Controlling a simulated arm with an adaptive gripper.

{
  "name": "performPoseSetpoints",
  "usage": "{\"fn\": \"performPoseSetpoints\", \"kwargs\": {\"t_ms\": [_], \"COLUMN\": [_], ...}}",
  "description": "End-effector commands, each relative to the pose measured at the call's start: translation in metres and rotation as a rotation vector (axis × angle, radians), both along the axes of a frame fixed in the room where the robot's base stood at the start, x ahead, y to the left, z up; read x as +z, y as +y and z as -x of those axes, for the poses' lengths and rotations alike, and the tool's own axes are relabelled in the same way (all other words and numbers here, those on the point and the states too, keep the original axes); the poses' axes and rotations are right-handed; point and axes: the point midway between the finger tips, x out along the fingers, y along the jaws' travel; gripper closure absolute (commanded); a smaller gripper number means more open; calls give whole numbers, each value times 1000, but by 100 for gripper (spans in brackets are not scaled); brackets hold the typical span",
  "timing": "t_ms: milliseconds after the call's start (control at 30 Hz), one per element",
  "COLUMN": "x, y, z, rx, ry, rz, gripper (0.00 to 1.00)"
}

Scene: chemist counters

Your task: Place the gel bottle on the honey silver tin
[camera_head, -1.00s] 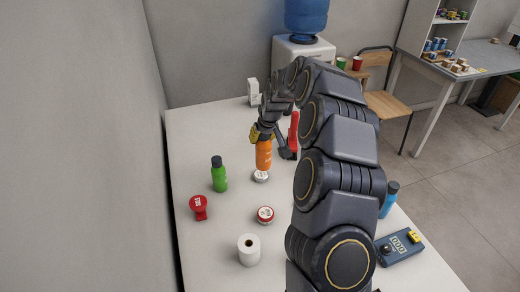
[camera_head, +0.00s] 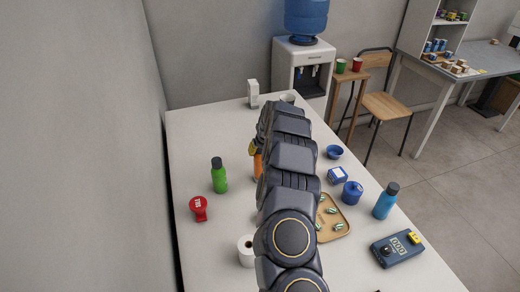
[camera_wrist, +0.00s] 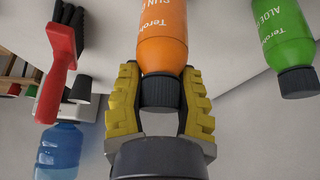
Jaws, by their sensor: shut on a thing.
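An orange bottle with a black cap (camera_wrist: 163,35) is in my gripper (camera_wrist: 160,85), whose yellow fingers are shut on the cap. In the head view only a strip of the orange bottle (camera_head: 258,165) shows beside my arm, below my gripper (camera_head: 254,148). A green bottle with a black cap (camera_head: 219,178) stands to its left, and it also shows in the wrist view (camera_wrist: 286,38). The tins are hidden behind my arm, so I cannot tell whether the orange bottle touches one.
A red object (camera_head: 199,207) and a white roll (camera_head: 246,250) are near the front. A tray (camera_head: 344,229), blue containers (camera_head: 352,192), a blue bottle (camera_head: 386,201) and a blue device (camera_head: 397,249) are on the right. A red-handled brush (camera_wrist: 60,65) shows in the wrist view.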

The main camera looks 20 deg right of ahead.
Motion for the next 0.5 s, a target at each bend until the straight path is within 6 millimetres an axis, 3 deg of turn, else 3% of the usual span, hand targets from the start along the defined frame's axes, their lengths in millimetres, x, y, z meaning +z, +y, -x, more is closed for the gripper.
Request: {"fn": "performPoseSetpoints", "kwargs": {"t_ms": [267,300,500], "x": [-2,-1,-1], "y": [0,0,0], "z": [0,0,0], "rx": [0,0,0], "ry": [-1,-1,-1], "rz": [0,0,0], "gripper": [98,48,46]}}
